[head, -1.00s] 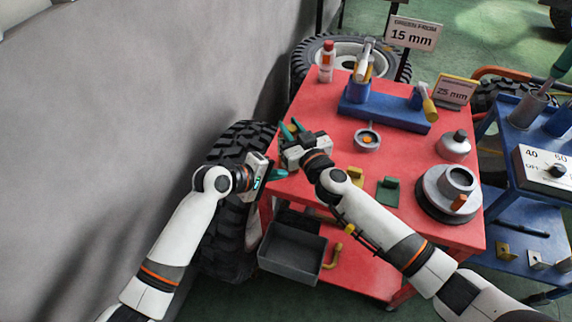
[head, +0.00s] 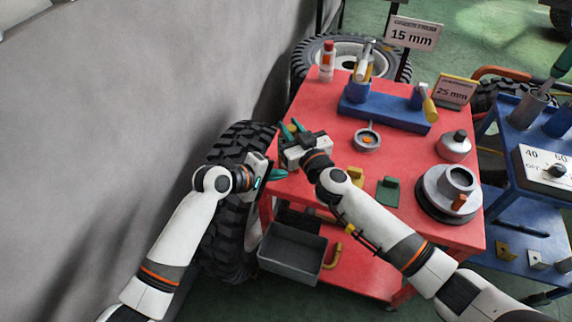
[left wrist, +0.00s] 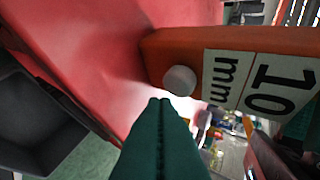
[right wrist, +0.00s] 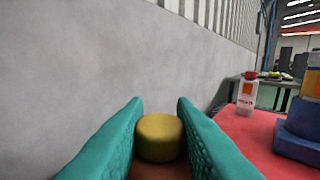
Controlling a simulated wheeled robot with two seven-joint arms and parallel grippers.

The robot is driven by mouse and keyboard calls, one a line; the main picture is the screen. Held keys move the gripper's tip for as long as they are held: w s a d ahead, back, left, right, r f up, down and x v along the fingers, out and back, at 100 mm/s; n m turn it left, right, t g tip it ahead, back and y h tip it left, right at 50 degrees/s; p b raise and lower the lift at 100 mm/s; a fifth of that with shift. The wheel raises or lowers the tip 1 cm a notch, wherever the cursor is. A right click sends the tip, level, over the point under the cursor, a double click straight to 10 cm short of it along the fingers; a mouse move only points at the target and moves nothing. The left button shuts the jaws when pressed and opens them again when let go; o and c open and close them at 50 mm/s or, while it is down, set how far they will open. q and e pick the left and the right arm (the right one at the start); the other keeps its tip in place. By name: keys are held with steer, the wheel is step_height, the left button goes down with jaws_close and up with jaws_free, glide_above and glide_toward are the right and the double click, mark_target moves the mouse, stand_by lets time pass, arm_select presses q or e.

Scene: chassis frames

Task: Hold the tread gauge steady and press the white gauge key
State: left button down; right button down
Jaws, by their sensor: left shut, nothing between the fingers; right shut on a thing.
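The tread gauge (left wrist: 216,45) is an orange block with a "10 mm" label in the left wrist view. The round white gauge key (left wrist: 180,80) sits on its face, left of the label. My left gripper (left wrist: 160,102) is shut and empty, its teal tips just below the key in the picture; I cannot tell whether they touch it. In the head view my left gripper (head: 278,175) is beside the red table's left edge. My right gripper (head: 291,129) is shut on the gauge above that edge. A yellow round part (right wrist: 160,137) shows between its fingers. In the head view the gauge is mostly hidden.
The red table (head: 318,110) carries a blue stand (head: 385,113), a small round dish (head: 367,139), green and yellow blocks, and a grey round fixture (head: 447,190). A grey tray (head: 292,255) is below my left gripper. A large tyre (head: 232,235) stands against the left side.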

arm_select(q)
steer(key=shift+w, duration=0.15)
steer(key=shift+w+d, duration=0.15)
steer(key=shift+w, duration=0.15)
steer(key=shift+w+d, duration=0.15)
steer(key=shift+w, duration=0.25)
stand_by(0.7)
stand_by(0.4)
steer(key=shift+s+a, duration=0.3)
steer(key=shift+s, duration=0.55)
steer(key=s, duration=0.1)
steer(key=s+a, duration=0.1)
steer(key=s, duration=0.2)
steer(key=shift+s+a, duration=0.3)
steer(key=shift+s, duration=0.1)
